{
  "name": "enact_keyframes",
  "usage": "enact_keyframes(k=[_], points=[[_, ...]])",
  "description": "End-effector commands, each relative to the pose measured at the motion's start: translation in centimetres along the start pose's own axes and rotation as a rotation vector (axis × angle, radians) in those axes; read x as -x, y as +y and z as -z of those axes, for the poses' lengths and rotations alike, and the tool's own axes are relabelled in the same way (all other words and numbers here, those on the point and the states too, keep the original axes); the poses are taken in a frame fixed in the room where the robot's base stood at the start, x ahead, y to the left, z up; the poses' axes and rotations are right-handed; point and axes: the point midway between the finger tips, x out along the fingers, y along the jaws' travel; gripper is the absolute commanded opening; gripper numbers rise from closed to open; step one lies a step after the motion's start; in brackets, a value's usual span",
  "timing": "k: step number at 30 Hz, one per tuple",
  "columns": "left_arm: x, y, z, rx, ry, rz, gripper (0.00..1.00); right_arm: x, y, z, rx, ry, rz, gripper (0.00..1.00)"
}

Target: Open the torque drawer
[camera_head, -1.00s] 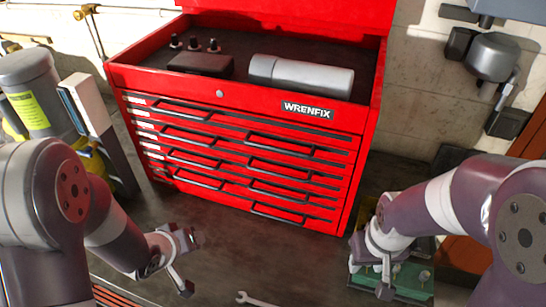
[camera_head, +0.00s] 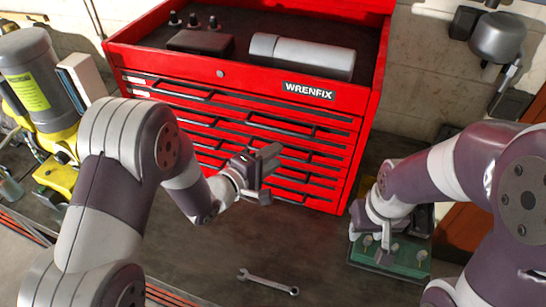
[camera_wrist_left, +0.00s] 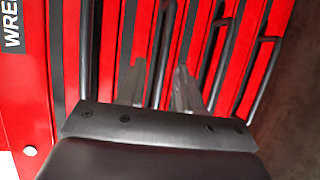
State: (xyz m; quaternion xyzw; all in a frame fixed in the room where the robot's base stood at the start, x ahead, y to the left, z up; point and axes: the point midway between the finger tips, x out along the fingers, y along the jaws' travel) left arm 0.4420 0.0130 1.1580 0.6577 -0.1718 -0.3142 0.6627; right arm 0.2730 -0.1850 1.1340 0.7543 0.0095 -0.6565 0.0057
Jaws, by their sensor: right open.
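The red WRENFIX tool chest (camera_head: 348,190) stands at the back centre, its drawers shut, with black bar handles in two columns. The left-edge labels are too small to read, so I cannot tell which drawer is the torque one. My left gripper (camera_head: 266,176) is open and empty in front of the middle drawers, hiding some handles. In the left wrist view its two fingers (camera_wrist_left: 159,88) are apart, with a dark drawer handle (camera_wrist_left: 160,45) showing between them; contact cannot be told. My right gripper (camera_head: 373,232) is open, above a green tray at the right.
A wrench (camera_head: 268,282) lies on the bench in front. The green tray (camera_head: 412,262) with small parts sits at the right. A motor on a yellow base (camera_head: 62,178) stands at the left. A silver cylinder (camera_head: 302,55) and a dark block (camera_head: 200,42) lie on the chest.

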Motion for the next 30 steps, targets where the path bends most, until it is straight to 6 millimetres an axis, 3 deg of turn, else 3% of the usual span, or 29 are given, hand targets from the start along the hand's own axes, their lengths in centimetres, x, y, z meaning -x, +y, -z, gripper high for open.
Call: enact_keyframes(k=[10, 13, 14, 30], points=[[-0.62, -0.04, -0.01, -0.001, 0.0, 0.001, 0.35, 0.08, 0.0, 0.01, 0.0, 0.0, 0.0, 0.43], [-0.6, -0.04, -0.01, -0.001, 0.0, 0.001, 0.03, 0.09, 0.0, 0.01, 0.0, 0.0, 0.0, 0.43], [-0.6, -0.03, -0.01, -0.001, 0.0, 0.0, 0.0, 0.09, 0.0, 0.01, 0.0, 0.0, 0.0, 0.43], [-0.61, 0.12, -0.03, -0.003, -0.001, -0.003, 0.0, 0.11, 0.0, 0.01, 0.0, 0.0, 0.0, 0.43]])
